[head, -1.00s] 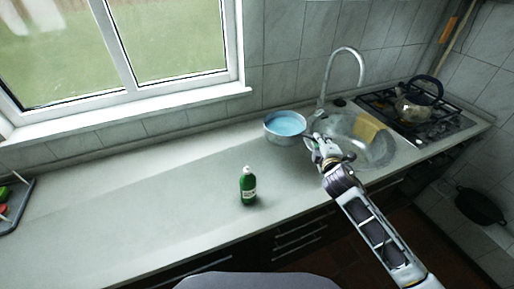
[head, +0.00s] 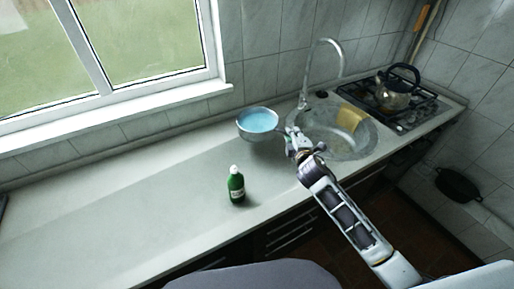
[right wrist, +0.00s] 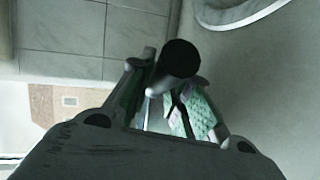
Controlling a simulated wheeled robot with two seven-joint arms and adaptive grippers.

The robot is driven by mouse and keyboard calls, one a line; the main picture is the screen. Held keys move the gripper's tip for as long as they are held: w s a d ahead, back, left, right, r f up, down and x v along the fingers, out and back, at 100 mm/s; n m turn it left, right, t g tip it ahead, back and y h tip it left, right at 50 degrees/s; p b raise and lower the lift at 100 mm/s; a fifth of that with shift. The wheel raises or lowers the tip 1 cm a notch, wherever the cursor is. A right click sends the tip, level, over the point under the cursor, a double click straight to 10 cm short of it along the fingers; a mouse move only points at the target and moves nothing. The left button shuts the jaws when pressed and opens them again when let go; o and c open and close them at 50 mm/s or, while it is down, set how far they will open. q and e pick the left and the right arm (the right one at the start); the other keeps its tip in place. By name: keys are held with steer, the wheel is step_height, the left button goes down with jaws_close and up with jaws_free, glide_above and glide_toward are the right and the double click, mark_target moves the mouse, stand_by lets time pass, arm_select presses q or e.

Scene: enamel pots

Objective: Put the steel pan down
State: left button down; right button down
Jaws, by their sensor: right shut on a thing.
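The steel pan (head: 246,131) shows a blue inside and stands upright at the left of the sink, over the worktop. I cannot tell whether its base touches the worktop. My right gripper (head: 291,137) is at the pan's right side, by the sink's left edge. In the right wrist view my right gripper (right wrist: 172,112) is shut on the pan's dark handle (right wrist: 180,58). The rest of the pan is mostly hidden in that view. My left gripper is out of view.
A green bottle (head: 237,188) stands on the worktop (head: 130,205) in front of the pan. The sink (head: 355,150) holds a yellow item (head: 350,118) and has a tall tap (head: 306,80). A kettle (head: 395,97) stands on the hob. The worktop's left part is clear.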

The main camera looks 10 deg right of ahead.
steer(key=shift+r, duration=0.2)
step_height(320, 180, down, 6)
stand_by(0.7)
steer(key=shift+w, duration=0.1)
steer(key=shift+f, duration=0.1)
steer(key=shift+f+b, duration=0.4)
steer(key=shift+f, duration=1.4)
steer(key=c, duration=1.7)
jaws_free()
steer(key=shift+f, duration=0.4)
steer(key=o, duration=0.4)
steer(key=shift+r, duration=0.1)
